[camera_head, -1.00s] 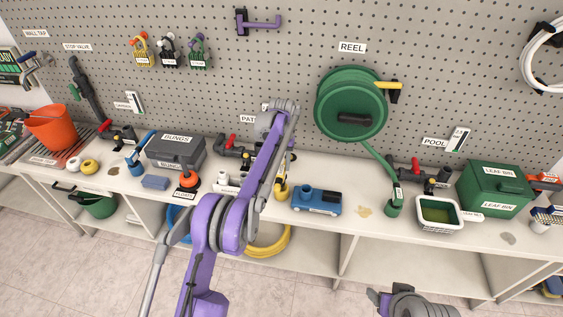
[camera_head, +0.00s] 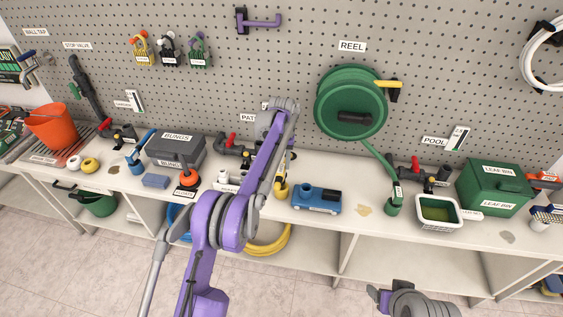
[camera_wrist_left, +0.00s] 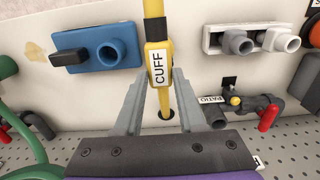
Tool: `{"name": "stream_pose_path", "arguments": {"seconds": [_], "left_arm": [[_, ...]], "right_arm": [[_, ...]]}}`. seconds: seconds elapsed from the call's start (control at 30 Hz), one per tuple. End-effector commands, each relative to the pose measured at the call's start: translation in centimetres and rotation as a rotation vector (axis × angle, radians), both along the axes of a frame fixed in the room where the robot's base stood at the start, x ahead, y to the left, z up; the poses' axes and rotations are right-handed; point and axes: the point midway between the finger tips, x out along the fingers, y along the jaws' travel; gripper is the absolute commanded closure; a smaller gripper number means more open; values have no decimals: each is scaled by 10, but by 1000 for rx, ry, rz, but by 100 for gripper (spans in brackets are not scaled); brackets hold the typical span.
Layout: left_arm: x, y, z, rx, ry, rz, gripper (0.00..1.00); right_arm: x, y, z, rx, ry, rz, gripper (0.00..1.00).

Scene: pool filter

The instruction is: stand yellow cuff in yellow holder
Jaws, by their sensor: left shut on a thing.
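The yellow cuff (camera_wrist_left: 157,50), with a white CUFF label, shows at the upper middle of the left wrist view. The two grey fingers of my left gripper (camera_wrist_left: 160,82) flank it and are shut on it. A yellow length runs from the cuff towards a dark round hole in the bench. In the head view the gripper is mostly hidden behind my forearm.
A blue pump-like block (camera_head: 317,200) stands close to the right of the yellow piece; it also shows in the left wrist view (camera_wrist_left: 98,47). A white fitting (camera_head: 229,182) and patio valve (camera_wrist_left: 235,110) are close on the other side. The pegboard (camera_head: 240,70) rises behind.

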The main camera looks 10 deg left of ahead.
Motion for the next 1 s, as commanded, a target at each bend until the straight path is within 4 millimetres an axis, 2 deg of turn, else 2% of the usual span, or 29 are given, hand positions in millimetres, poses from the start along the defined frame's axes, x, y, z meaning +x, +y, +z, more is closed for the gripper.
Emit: {"name": "stream_pose_path", "arguments": {"seconds": [0.37,1.0], "left_arm": [[0,0,-2,0,0,0,100],[0,0,-16,0,0,0,100]], "right_arm": [[0,0,-1,0,1,0,30],[-3,0,-5,0,5,0,30]]}}
